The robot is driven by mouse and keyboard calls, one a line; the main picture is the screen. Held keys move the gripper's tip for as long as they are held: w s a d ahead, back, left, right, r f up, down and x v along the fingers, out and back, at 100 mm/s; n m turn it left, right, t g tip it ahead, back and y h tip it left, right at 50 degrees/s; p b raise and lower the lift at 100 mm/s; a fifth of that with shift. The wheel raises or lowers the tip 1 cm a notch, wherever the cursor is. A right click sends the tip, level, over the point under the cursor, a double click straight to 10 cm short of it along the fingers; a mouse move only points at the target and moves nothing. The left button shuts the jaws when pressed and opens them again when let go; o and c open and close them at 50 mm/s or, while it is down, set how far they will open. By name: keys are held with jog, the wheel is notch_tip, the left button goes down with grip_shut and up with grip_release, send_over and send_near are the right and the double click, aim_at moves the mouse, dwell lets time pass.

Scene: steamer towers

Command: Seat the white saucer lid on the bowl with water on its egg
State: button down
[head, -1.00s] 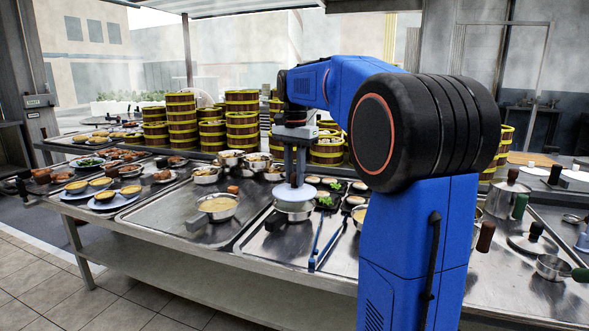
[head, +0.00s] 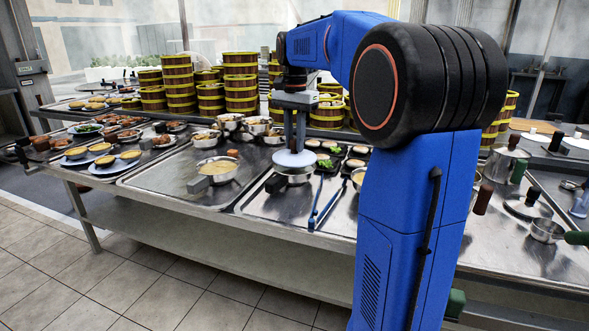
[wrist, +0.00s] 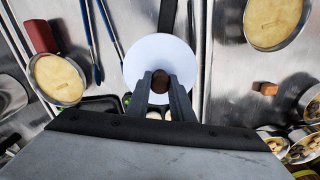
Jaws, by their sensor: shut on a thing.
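The white saucer lid (head: 296,160) is a flat round disc with a small brown knob (wrist: 160,77). My gripper (head: 294,150) points down and is shut on the knob. In the wrist view the lid (wrist: 152,50) covers what lies under it. A metal bowl (head: 294,178) with a dark handle sits directly below the lid in the head view. The lid looks level and very close to the rim; I cannot tell whether it touches. The egg and water inside the bowl are hidden.
Blue tongs (head: 325,203) lie just right of the bowl. A pan of yellow food (head: 222,170) stands to the left. Small dishes (head: 325,160) and metal bowls (head: 257,125) stand behind. Steamer towers (head: 240,85) rise at the back.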

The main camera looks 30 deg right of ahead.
aim_at(294, 139)
jog(key=shift+f, duration=1.2)
dwell(0.4)
jog(key=c, duration=1.5)
grip_release()
jog(key=shift+o, duration=0.2)
notch_tip(294, 139, up, 17)
jog(key=shift+r, duration=0.2)
